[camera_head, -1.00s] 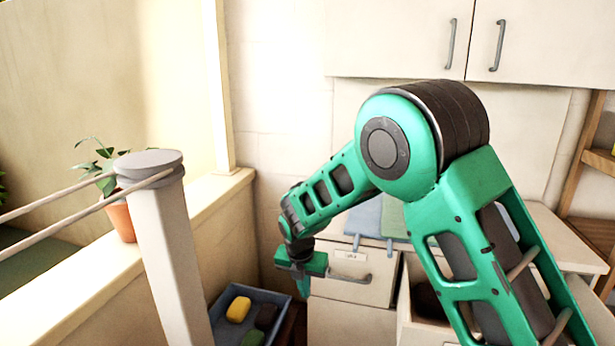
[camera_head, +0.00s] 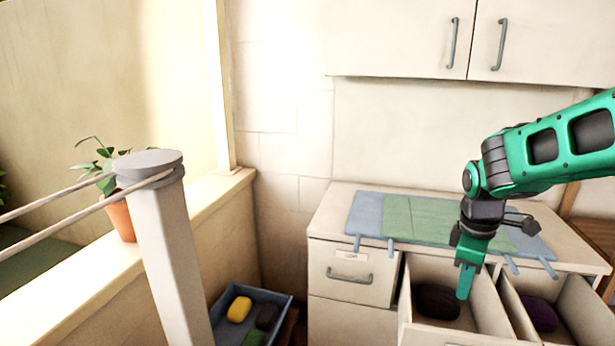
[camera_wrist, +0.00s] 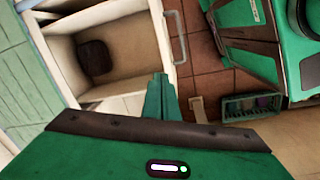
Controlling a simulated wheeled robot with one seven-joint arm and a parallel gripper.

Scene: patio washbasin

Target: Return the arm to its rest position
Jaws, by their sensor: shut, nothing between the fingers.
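My gripper (camera_head: 465,281) is at the right in the head view, pointing down in front of the counter and over the open middle drawer (camera_head: 480,290). Its fingers are together with nothing between them. My forearm reaches in from the right edge of the head view.
A blue and green mat (camera_head: 425,218) lies on the counter. A second open drawer at right holds a purple thing (camera_head: 540,314). The left drawer (camera_head: 350,272) is shut. A blue tray (camera_head: 222,304) with several blocks stands low at left. A grey-topped post (camera_head: 165,240) stands left.

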